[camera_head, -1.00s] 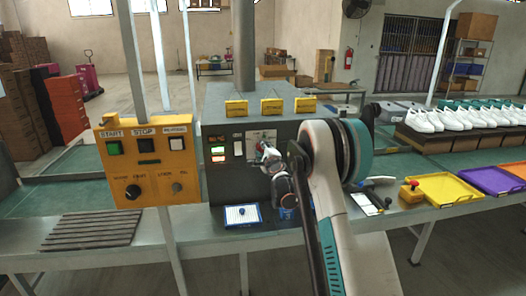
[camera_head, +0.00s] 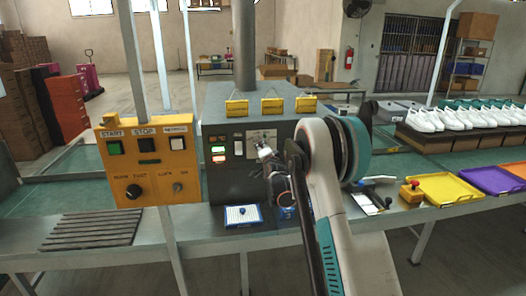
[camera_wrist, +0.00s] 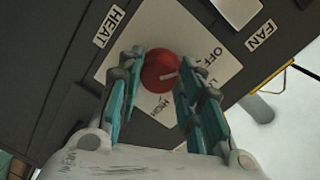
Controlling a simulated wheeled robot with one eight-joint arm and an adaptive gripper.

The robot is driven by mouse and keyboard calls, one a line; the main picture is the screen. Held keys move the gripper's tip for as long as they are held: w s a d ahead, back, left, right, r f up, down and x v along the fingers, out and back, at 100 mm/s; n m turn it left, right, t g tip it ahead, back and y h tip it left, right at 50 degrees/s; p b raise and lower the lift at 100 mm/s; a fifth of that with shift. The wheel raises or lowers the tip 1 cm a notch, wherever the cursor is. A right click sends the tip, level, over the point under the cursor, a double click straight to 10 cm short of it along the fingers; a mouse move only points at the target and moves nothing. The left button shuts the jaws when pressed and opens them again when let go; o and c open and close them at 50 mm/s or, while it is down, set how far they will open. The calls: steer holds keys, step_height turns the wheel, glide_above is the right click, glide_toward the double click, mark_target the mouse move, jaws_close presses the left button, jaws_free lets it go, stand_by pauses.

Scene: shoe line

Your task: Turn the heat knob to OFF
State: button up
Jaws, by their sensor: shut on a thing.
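The red heat knob (camera_wrist: 158,70) sits on a white dial plate (camera_wrist: 131,38) marked OFF, LOW and HIGH. A pale line on the knob points right in the wrist view, roughly toward the OFF and LOW side; its exact setting is hard to tell. My gripper (camera_wrist: 156,82) is shut on the knob, with one teal finger on each side of it.
A HEAT label (camera_wrist: 109,27) and a FAN label (camera_wrist: 260,35) flank the dial. A yellow control box (camera_head: 150,162) stands left of the machine. A blue-and-white tray (camera_head: 242,215) lies below, and a red-button box (camera_head: 411,191) is on the right.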

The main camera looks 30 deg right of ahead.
steer(key=shift+f, duration=0.1)
stand_by(0.5)
steer(key=o, duration=1.1)
steer(key=shift+s, duration=0.15)
steer(key=v, duration=1.1)
steer(key=shift+s+a, duration=0.2)
steer(key=shift+s, duration=0.15)
